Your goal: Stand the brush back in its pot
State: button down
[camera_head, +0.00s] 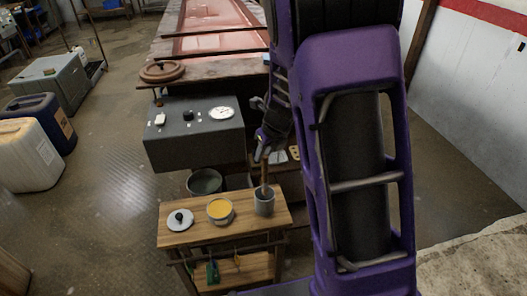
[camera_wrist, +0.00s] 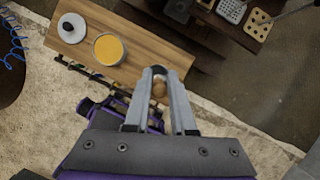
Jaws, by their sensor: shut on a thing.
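My gripper (camera_head: 263,154) is shut on the brush (camera_head: 265,174), above the right end of a small wooden bench. The brush hangs nearly upright below the fingers, and its lower part meets the mouth of the grey pot (camera_head: 264,206). How deep it sits in the pot is hidden. In the wrist view the brush's rounded brown end (camera_wrist: 159,89) shows between the two fingers of my gripper (camera_wrist: 166,76). Part of the dark pot seems to show just beyond the fingertips, mostly covered by them.
The bench top (camera_head: 190,234) also holds an open tin of yellow paint (camera_head: 220,209) and a round lid with a dark knob (camera_head: 179,219). A dark bowl (camera_head: 204,182) sits behind it. A grey control box (camera_head: 195,140) stands farther back. Tools hang along the bench's front.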

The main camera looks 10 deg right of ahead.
aim_at(264, 165)
jog(key=shift+f+b, duration=1.2)
jog(key=shift+f, duration=1.1)
jog(key=c, duration=0.7)
grip_release()
jog(key=p+v, duration=0.7)
jog(key=v, duration=1)
jog(key=shift+s+r, duration=0.15)
jog(key=shift+s, duration=0.05)
